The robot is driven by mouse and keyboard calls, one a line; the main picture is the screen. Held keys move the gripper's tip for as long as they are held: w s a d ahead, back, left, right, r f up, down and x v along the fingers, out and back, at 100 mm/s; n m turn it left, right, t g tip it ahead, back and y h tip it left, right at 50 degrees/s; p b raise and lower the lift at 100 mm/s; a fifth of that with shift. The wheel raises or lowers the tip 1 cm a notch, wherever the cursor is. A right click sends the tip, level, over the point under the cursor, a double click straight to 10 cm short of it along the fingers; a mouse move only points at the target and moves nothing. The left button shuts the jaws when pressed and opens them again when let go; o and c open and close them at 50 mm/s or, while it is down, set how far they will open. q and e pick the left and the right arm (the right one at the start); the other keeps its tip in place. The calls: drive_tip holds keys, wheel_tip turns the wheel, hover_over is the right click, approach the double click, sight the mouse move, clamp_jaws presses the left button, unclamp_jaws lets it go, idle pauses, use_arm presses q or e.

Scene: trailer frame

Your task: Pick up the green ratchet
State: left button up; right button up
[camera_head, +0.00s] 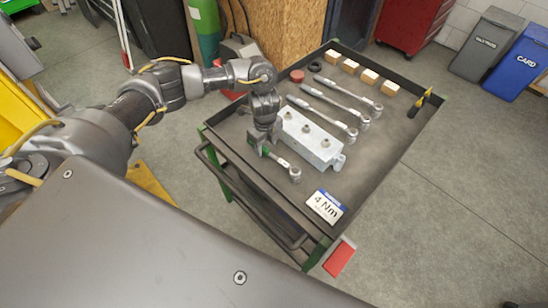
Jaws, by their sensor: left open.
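The green ratchet lies on the dark tray of the tool cart (385,170), near its left edge. Its silver shaft and round head (293,173) point toward the lower right, and a bit of its green handle (266,150) shows beside my gripper. My left gripper (262,141) points down over the handle end, with its jaws open. The gripper hides much of the handle, and I cannot tell whether the fingers touch it. My right gripper is out of view.
A grey metal block with bolts (311,141) stands just right of my gripper. Several other ratchets (335,94), wooden blocks (350,66), a red round piece (297,76) and a "4 Nm" card (325,206) lie on the tray. A yellow-black tool (420,102) is at the right edge.

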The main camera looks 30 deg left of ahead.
sight(267, 150)
use_arm(q)
wheel_tip(267, 150, down, 4)
drive_tip(key=shift+d+r, duration=0.1)
drive_tip(key=shift+r, duration=0.1)
clamp_jaws()
